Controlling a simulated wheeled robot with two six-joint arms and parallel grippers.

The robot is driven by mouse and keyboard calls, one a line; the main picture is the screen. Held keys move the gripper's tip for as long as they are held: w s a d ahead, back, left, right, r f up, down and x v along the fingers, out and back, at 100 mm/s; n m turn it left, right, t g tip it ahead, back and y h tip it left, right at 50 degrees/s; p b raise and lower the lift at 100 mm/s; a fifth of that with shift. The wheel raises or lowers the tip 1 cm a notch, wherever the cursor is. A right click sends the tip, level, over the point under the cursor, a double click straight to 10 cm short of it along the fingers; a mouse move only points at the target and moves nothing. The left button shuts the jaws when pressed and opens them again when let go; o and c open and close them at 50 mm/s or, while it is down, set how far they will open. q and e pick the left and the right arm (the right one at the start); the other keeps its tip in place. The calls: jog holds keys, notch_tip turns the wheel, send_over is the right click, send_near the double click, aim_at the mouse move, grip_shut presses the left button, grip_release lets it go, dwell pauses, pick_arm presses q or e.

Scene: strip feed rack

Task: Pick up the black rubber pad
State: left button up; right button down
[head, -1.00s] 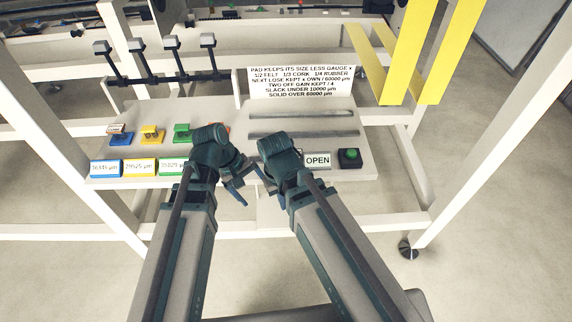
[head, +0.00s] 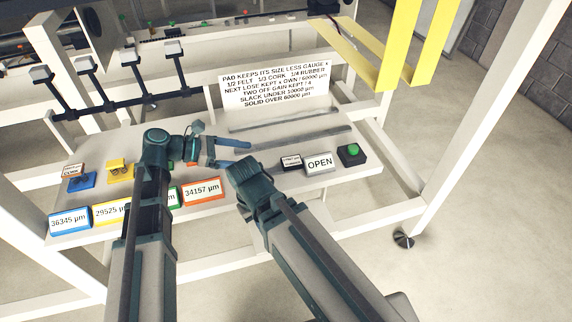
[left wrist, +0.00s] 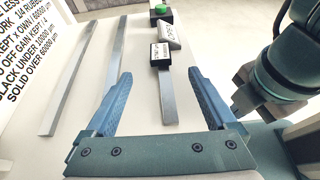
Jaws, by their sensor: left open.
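The black rubber pad (head: 291,162) is a small black block with a white label, at the right part of the grey board, left of the OPEN sign. In the left wrist view the black pad (left wrist: 161,56) is ahead, at the far end of a short grey strip (left wrist: 168,105). My left gripper (head: 246,154) is open and empty, pointing right toward the pad. In the left wrist view its two blue fingertips (left wrist: 160,73) are spread to either side of the strip, short of the pad. My right gripper (head: 258,190) is near the board's front edge; its fingers are hidden.
The OPEN sign (head: 319,163) and a green button box (head: 351,154) stand right of the pad. Two long grey strips (head: 285,118) lie behind. Coloured number labels (head: 202,191) line the front left. Yellow posts (head: 398,60) rise at the back right.

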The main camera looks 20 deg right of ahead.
pick_arm(q)
jog(key=b, duration=0.3)
send_near(300, 161)
jog(key=shift+d+f, duration=0.1)
jog(key=shift+d, duration=0.45)
jog(key=b+x, duration=0.1)
jog(key=x, duration=0.1)
jog(key=b+x, duration=0.1)
jog(key=x, duration=0.1)
jog(key=shift+f, duration=0.3)
jog(key=shift+d, duration=0.55)
jog(key=shift+c, duration=0.3)
grip_shut()
